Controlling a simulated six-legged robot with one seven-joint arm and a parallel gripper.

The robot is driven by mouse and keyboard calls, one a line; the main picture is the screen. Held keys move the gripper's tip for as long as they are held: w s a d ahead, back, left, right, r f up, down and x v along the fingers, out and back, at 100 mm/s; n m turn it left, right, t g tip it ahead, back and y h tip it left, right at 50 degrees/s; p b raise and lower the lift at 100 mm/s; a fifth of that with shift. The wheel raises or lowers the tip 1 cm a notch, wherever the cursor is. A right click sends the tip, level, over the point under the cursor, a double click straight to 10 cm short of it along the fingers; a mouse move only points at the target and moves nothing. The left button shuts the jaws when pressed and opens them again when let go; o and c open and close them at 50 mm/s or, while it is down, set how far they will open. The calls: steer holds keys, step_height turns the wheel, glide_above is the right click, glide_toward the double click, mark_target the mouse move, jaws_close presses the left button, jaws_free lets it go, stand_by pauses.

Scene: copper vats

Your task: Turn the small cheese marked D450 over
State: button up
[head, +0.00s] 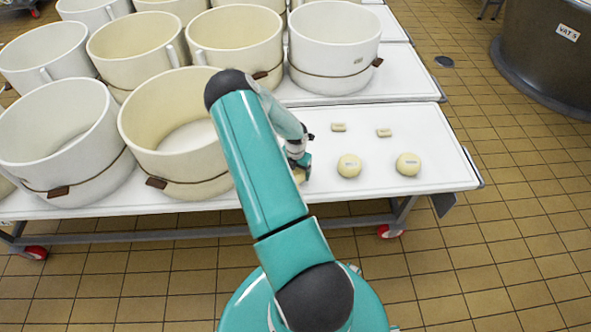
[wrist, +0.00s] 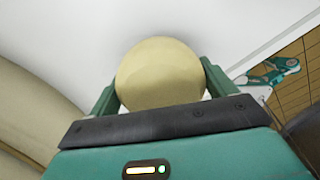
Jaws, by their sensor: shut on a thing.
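A small round pale-yellow cheese (wrist: 160,72) sits between the two fingers of my gripper (wrist: 160,85) in the wrist view, with a finger against each side. No mark shows on the face turned to the wrist camera, so I cannot read D450 on it. In the head view my gripper (head: 303,165) is low at the white table (head: 440,165), and my arm hides most of the held cheese (head: 299,176). Whether the cheese touches the table is hard to tell.
Two small round cheeses (head: 349,166) (head: 408,164) with tiny labels lie right of my gripper. Two small oblong pieces (head: 338,127) (head: 384,132) lie behind them. Large cream tubs (head: 180,115) crowd the left. The table's right end is clear. A dark vat (head: 550,50) stands beyond.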

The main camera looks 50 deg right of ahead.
steer(key=shift+f, duration=0.75)
stand_by(0.8)
steer(key=o, duration=1.3)
steer(key=shift+r, duration=0.15)
step_height(320, 180, up, 13)
steer(key=shift+f, duration=0.1)
steer(key=shift+r, duration=0.4)
steer(key=shift+s, duration=0.1)
